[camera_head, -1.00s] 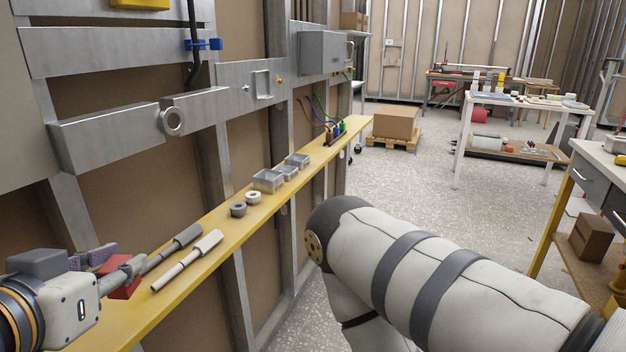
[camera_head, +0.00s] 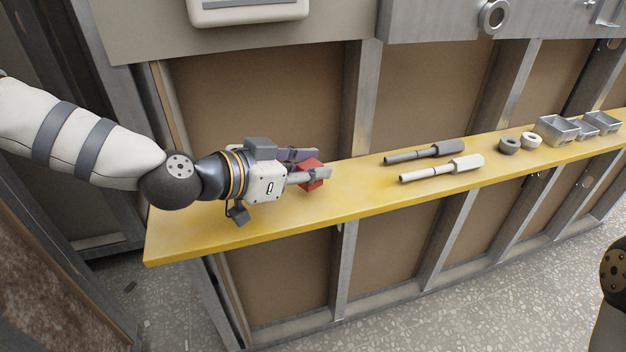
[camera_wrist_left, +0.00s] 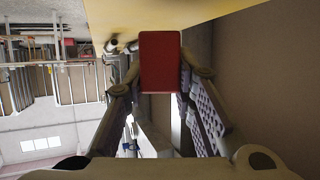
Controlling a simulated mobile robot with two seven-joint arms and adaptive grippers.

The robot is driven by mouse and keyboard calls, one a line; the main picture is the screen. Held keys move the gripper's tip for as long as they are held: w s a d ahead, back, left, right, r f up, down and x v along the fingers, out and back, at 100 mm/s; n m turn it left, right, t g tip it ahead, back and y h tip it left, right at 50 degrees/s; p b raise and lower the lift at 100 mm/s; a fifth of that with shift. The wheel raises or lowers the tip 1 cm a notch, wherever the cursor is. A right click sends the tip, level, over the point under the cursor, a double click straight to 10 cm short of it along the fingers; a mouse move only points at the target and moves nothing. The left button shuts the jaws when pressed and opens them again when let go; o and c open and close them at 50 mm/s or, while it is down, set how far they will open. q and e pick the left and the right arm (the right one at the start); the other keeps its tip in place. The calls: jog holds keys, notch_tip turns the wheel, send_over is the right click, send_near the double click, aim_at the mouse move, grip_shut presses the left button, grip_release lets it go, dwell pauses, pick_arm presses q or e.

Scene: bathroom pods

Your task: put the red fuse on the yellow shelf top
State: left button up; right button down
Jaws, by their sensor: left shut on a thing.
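The red fuse (camera_head: 311,176) is a small red block held between the fingers of my left gripper (camera_head: 312,170). In the left wrist view the red fuse (camera_wrist_left: 160,62) sits between both purple-padded fingers of the left gripper (camera_wrist_left: 160,75). The yellow shelf top (camera_head: 370,192) is a long narrow board along the wall. The fuse is over or at the shelf's left part; I cannot tell whether it touches the surface. The fingers hide part of it. My right gripper is not in view.
A dark-handled tool (camera_head: 425,153) and a white-handled tool (camera_head: 442,168) lie on the shelf to the right of the fuse. Beyond are a dark ring (camera_head: 508,146), a white ring (camera_head: 532,140) and metal trays (camera_head: 558,130). The shelf's left end (camera_head: 190,235) is bare.

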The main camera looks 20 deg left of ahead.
aim_at(303, 184)
pick_arm(q)
notch_tip(303, 184, down, 3)
jog(key=shift+f, duration=0.1)
jog(key=shift+r, duration=0.2)
jog(key=shift+d+f, duration=0.1)
jog(key=o, duration=0.5)
jog(key=shift+f, duration=0.15)
jog(key=o, duration=0.4)
jog(key=shift+o, duration=0.2)
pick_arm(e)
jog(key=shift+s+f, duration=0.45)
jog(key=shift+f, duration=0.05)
